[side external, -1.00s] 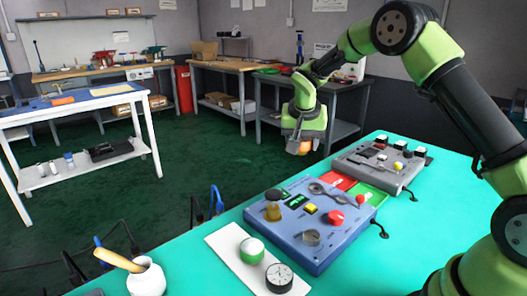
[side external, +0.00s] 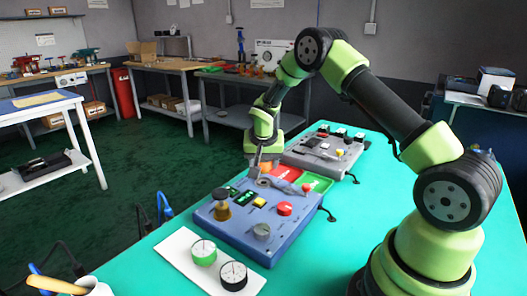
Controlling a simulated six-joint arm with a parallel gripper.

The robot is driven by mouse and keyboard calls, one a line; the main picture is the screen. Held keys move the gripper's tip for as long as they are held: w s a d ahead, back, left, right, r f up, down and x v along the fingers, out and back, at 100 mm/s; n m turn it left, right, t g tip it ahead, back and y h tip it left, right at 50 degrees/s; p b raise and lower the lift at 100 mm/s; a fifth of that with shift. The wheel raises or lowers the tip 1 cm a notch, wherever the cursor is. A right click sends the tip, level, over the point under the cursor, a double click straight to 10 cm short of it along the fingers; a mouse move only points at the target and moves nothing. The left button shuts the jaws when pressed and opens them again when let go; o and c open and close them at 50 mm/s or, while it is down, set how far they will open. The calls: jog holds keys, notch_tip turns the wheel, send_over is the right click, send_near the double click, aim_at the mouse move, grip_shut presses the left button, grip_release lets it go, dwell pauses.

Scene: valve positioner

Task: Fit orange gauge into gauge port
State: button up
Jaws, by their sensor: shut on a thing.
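My gripper (side external: 263,166) points down in the middle of the picture, above the far edge of the blue panel box, near the grey spanner-shaped part (side external: 282,185). I cannot tell for sure which fitting is the gauge port. The gauge is apart from the ring.
A white tray (side external: 179,246) in front holds a green gauge (side external: 204,252) and a black-rimmed white gauge (side external: 233,276). A grey control box (side external: 318,153) stands behind, with red and green pads (side external: 316,182) between.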

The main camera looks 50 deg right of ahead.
jog(key=shift+f, duration=1.3)
jog(key=shift+f, duration=0.6)
dwell(0.4)
jog(key=o, duration=0.7)
jog(key=shift+r, duration=0.1)
jog(key=shift+v, duration=5.45)
jog(key=shift+a, duration=0.1)
notch_tip(320, 180, up, 7)
send_over(264, 172)
jog(key=s+a, duration=0.1)
jog(key=a, duration=0.1)
jog(key=shift+s, duration=0.2)
jog(key=shift+a, duration=0.1)
